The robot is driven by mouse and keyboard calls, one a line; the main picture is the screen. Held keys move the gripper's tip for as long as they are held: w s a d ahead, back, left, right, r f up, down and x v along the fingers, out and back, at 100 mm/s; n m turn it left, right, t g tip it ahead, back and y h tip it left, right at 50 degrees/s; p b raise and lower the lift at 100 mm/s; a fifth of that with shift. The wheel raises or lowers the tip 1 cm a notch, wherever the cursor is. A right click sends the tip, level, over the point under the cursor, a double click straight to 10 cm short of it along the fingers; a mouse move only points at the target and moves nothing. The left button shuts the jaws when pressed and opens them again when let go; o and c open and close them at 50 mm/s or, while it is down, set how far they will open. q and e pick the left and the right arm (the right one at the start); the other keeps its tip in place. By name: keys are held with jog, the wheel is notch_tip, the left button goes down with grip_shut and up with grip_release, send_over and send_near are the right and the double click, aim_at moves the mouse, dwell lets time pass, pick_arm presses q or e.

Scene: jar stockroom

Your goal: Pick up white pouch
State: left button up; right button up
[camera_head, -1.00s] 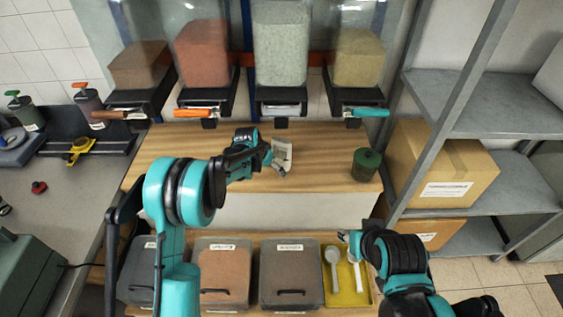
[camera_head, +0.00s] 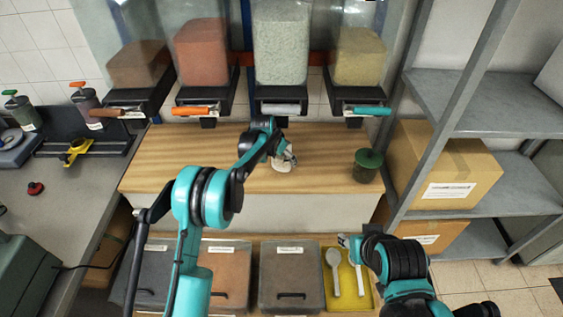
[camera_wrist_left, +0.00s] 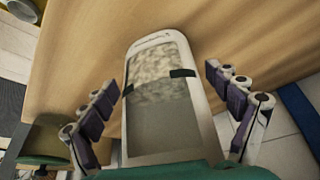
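The white pouch (camera_wrist_left: 172,95) has a clear window with pale contents in the left wrist view. It is on the wooden counter; in the head view only a small part of the pouch (camera_head: 284,167) shows behind my gripper. My left gripper (camera_head: 283,155) is at the pouch. In the left wrist view the fingers of my left gripper (camera_wrist_left: 162,84) are spread wide, one on each side of the pouch, with gaps between. My right gripper (camera_head: 346,241) is low at the right, by the yellow tray, too small to judge.
A green-lidded jar (camera_head: 367,165) stands to the right on the wooden counter (camera_head: 200,160). Dispensers with a grey handle (camera_head: 281,109) and a teal handle (camera_head: 371,110) hang behind. Lidded bins (camera_head: 291,262) and a yellow tray (camera_head: 340,300) with scoops are in front. The counter's left part is clear.

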pick_arm(q)
jog(key=c, duration=1.2)
jog(key=shift+r, duration=0.2)
